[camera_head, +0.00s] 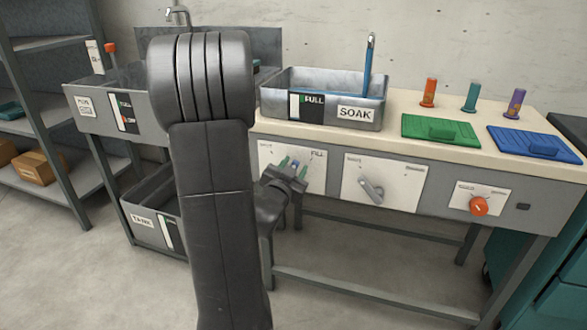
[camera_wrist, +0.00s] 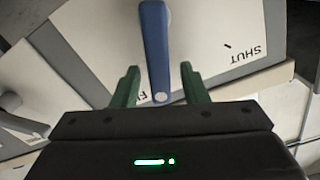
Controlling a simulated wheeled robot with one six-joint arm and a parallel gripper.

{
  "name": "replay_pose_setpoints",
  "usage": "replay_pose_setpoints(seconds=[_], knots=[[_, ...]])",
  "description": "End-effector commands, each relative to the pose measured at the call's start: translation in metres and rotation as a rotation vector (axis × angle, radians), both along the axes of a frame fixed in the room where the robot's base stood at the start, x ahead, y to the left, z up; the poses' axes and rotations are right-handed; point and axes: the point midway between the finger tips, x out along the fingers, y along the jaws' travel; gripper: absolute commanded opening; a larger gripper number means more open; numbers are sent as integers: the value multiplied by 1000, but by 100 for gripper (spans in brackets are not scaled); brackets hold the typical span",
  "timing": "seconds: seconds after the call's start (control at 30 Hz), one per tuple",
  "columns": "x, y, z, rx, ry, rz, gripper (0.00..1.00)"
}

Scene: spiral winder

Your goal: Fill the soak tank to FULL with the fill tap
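The soak tank (camera_head: 281,112) is a grey metal basin on the bench with a SOAK label. Its front gauge (camera_head: 308,107) is marked FULL; I cannot read the level. The fill tap is a blue lever (camera_wrist: 155,45) on a white panel marked SHUT and partly hidden FILL; this panel (camera_head: 315,160) sits on the bench front below the tank. My gripper (camera_head: 291,164) is at this panel. In the wrist view its green fingers (camera_wrist: 160,72) stand apart, one on each side of the lever, with a visible gap to each. My arm hides part of the bench.
Right of the tap panel are a grey lever (camera_head: 371,190) and an orange knob (camera_head: 479,205). Green (camera_head: 440,130) and blue (camera_head: 535,145) trays and several coloured pegs are on the bench. A lower tank (camera_head: 150,228) stands at left.

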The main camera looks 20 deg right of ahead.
Motion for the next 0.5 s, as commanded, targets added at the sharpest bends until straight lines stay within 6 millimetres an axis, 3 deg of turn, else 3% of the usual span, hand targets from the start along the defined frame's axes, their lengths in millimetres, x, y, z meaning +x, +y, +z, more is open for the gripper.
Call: replay_pose_setpoints(seconds=[0.17, 0.5], knots=[[-12, 9, 1, 1, 2, 3, 40], [-75, 53, 1, -1, 3, 6, 40]])
